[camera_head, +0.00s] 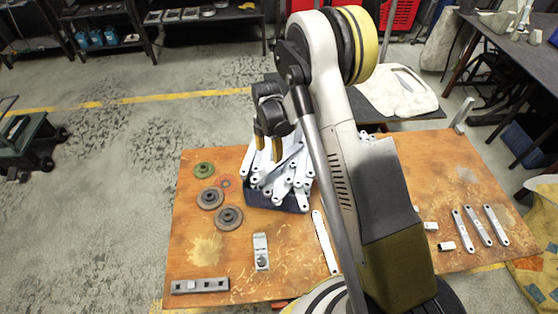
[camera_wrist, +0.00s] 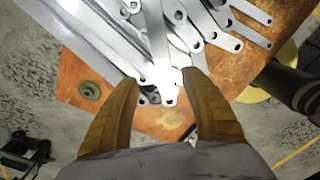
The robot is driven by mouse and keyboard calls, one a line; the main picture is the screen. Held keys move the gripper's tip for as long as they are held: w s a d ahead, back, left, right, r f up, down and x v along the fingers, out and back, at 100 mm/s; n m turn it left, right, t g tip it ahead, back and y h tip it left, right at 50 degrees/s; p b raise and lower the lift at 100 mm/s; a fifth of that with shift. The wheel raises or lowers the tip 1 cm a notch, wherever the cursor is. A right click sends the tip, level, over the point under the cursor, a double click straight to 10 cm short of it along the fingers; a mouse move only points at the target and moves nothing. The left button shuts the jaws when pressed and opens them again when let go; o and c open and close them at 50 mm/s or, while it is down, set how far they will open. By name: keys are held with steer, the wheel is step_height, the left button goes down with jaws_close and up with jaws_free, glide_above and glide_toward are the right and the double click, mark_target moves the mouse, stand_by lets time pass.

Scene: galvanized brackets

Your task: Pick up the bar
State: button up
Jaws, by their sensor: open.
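Many pale metal bars with holes near their ends lie in a heap (camera_head: 283,180) in a dark blue bin (camera_head: 262,201) on the table; some stick up above its rim. I cannot tell which one is meant. My gripper (camera_head: 270,148) is over the far left part of the heap, fingers pointing down. In the wrist view my gripper (camera_wrist: 163,84) is open, with a bar end (camera_wrist: 168,88) showing between its brown fingers. Whether the fingers touch any bar is unclear.
One long bar (camera_head: 325,243) lies on the wooden table (camera_head: 205,271) beside my arm. Several short bars (camera_head: 479,226) lie at right. Round discs (camera_head: 210,198), a bracket (camera_head: 261,252) and a flat block (camera_head: 200,286) are at left. The table's front middle has bare room.

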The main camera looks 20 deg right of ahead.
mark_target(272, 166)
steer(key=f+b, duration=0.1)
steer(key=f, duration=0.1)
steer(key=f+b, duration=0.1)
steer(key=f, duration=0.2)
steer(key=f+b, duration=0.1)
steer(key=f, duration=0.2)
steer(key=shift+s+d, duration=0.15)
steer(key=shift+d, duration=0.15)
steer(key=shift+r, duration=0.1)
steer(key=shift+c, duration=0.4)
jaws_close()
